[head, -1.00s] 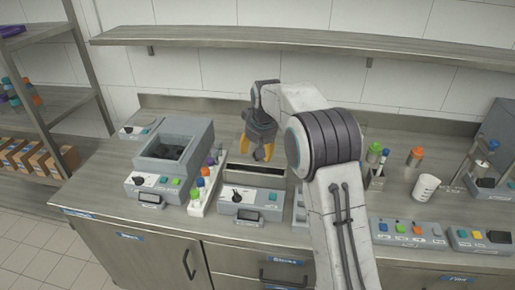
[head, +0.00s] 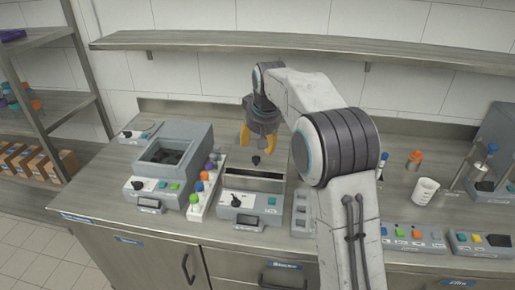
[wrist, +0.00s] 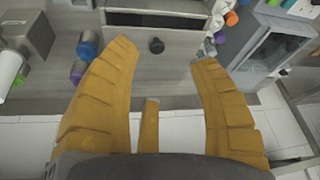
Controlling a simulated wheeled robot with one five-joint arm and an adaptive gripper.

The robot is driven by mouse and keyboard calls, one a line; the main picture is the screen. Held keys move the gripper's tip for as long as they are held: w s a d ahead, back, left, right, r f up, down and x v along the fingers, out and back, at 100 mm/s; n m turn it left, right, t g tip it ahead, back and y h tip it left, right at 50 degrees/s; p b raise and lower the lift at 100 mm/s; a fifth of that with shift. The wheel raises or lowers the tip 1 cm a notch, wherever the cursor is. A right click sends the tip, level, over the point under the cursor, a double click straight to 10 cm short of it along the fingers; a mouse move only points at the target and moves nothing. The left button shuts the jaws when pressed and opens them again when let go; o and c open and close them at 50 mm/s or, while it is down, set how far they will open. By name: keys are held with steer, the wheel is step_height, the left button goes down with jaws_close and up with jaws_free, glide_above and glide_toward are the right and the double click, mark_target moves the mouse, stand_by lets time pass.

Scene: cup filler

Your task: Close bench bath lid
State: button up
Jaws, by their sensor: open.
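A grey bath unit (head: 249,222) with a front control panel stands mid-bench. Its long slot-like opening (head: 252,182) is uncovered; it also shows at the top of the wrist view (wrist: 155,19). A black knob (head: 256,160) stands behind the opening, apparently on the lid; the lid's outline is hard to tell from the bench. The knob also shows in the wrist view (wrist: 156,45). My gripper (head: 259,147) is open and empty, pointing down above and slightly behind the knob. In the wrist view its yellow fingers (wrist: 165,52) stand either side of the knob without touching it.
A larger grey unit (head: 178,140) with an open top stands left. A white rack (head: 201,198) with coloured caps is between the units. A grey rack (head: 301,213) stands right, near my arm. A beaker (head: 425,191) and button panels (head: 412,239) are further right.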

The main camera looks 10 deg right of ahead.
steer(key=shift+v, duration=2.65)
steer(key=shift+a, duration=0.1)
steer(key=shift+c, duration=0.4)
